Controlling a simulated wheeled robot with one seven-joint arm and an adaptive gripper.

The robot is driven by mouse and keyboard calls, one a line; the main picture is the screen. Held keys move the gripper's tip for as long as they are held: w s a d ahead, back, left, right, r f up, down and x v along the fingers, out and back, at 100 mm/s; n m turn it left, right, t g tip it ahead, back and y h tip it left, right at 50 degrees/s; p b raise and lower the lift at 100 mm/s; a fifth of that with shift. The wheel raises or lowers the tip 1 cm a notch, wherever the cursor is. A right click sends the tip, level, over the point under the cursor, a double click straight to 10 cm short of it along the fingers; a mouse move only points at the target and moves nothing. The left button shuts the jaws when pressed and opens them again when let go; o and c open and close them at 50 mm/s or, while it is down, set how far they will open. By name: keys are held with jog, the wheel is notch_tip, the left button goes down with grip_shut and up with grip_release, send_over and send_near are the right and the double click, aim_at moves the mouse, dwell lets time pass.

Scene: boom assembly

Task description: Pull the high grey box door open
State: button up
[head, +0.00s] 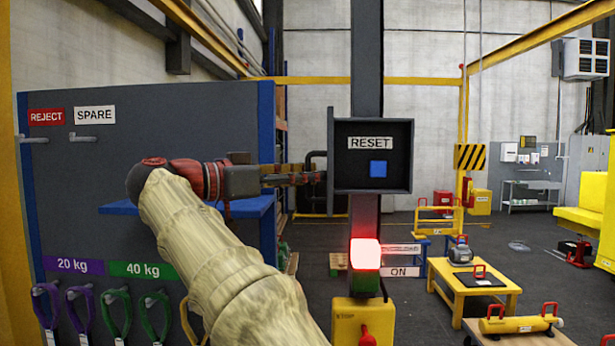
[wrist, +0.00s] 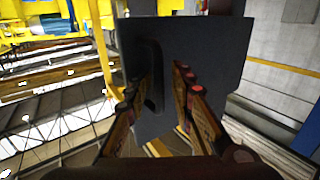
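The high grey box (head: 403,155) is fixed on a dark post and faces the head camera with a RESET label and a blue square. A dark handle (head: 312,157) juts from its left side. In the wrist view a flat grey panel (wrist: 210,45) fills the middle, with the dark bar handle (wrist: 153,65) standing on it. My gripper (head: 320,177) reaches the box's left side. In the wrist view its two fingers (wrist: 156,84) are apart, one on each side of the handle, with visible gaps. I cannot tell whether either touches it.
A lit red lamp (head: 366,254) sits below on the post, beside an ON label. A grey board (head: 95,190) with hooks, a blue shelf and hanging straps stands at left. Yellow tables (head: 470,290) are at right.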

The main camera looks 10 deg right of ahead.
jog(key=v, duration=1.2)
